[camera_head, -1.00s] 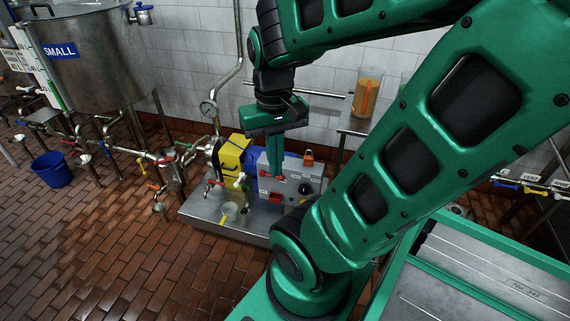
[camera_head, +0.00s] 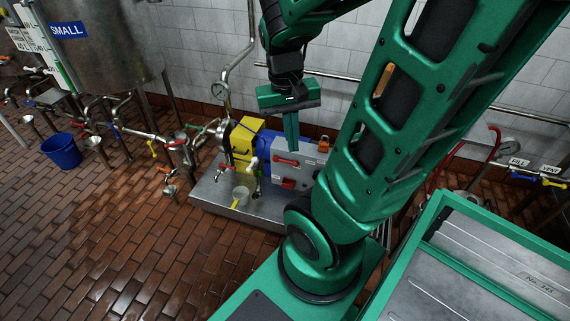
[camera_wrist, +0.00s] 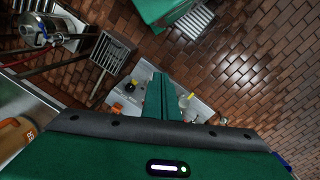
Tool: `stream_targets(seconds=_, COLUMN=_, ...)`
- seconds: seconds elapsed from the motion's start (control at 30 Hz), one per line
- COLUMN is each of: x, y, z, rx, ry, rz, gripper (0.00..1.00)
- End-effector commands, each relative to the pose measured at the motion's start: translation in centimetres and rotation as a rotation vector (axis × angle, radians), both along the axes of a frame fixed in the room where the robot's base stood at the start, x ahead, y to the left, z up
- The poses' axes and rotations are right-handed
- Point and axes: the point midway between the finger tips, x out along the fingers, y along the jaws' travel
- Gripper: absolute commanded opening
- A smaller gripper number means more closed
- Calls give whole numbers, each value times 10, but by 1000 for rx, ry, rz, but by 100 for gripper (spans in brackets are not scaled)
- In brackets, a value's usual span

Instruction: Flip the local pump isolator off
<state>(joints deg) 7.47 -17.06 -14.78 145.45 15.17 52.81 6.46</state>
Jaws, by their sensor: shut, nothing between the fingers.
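A grey control box (camera_head: 309,172) stands on a steel-topped stand beside a yellow-and-blue pump unit (camera_head: 242,141). Its top face carries a red bar handle (camera_head: 285,161), a red block (camera_head: 288,184) on the front and an orange padlock-like piece (camera_head: 323,146). The labels are too small to read, so I cannot tell which one is the isolator. My gripper (camera_head: 291,146) is shut and empty, pointing down just above the red bar handle; whether it touches is unclear. In the wrist view my shut fingers (camera_wrist: 163,90) cover the box's middle; a black knob (camera_wrist: 133,86) shows beside them.
Pipes with coloured valve handles run to the left, near a blue bucket (camera_head: 61,151) and a steel tank (camera_head: 95,50). The brick floor in front is clear.

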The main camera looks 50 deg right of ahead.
Motion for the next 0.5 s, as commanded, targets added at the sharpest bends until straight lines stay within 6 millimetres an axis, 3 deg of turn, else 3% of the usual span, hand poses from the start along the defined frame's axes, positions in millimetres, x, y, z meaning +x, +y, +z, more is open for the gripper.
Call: stream_targets(seconds=0.5, x=76, y=-39, z=-103, rx=-347, ry=119, rz=-207, gripper=0)
